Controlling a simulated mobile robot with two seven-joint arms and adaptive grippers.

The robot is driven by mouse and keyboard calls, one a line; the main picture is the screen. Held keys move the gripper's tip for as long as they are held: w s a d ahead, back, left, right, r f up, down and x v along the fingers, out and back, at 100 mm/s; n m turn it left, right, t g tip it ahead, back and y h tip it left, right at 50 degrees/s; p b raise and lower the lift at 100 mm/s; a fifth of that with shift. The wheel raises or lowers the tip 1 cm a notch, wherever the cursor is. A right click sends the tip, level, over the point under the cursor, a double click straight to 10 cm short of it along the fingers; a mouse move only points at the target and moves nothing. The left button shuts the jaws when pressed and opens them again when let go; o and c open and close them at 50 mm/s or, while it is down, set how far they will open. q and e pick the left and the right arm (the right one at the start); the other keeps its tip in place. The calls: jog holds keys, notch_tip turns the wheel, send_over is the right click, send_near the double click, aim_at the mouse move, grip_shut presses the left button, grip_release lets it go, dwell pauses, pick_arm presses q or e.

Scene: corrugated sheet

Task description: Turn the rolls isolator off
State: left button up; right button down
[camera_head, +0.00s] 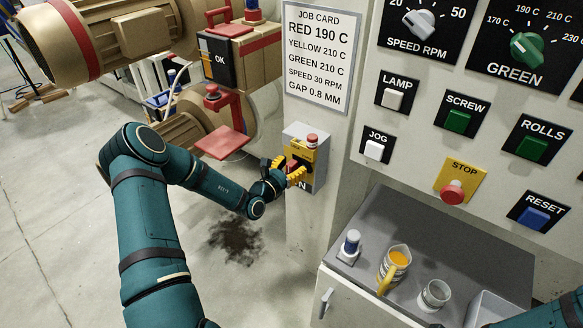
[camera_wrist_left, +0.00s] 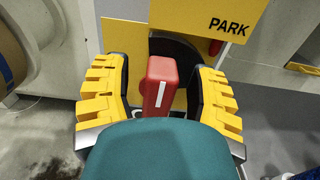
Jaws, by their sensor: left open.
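The isolator (camera_head: 322,158) is a grey box with a yellow plate on the side of the pale column, in the middle of the head view. Its red handle (camera_wrist_left: 160,82) carries a white line that stands nearly upright, tilted slightly, in the left wrist view. My left gripper (camera_head: 291,172) is at the front of the box. Its yellow fingers are open on either side of the red handle, with gaps showing on both sides. The fingers partly hide the handle and lettering in the head view; only an "N" shows below. My right gripper is out of view.
A yellow plate marked PARK (camera_wrist_left: 228,25) sits above the handle. The control panel with ROLLS (camera_head: 532,148) and STOP (camera_head: 452,192) buttons is at right. A grey-topped cabinet (camera_head: 440,240) below holds a jug (camera_head: 393,265) and cup (camera_head: 434,295). Machinery stands behind the arm.

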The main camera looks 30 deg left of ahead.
pick_arm(q)
grip_shut()
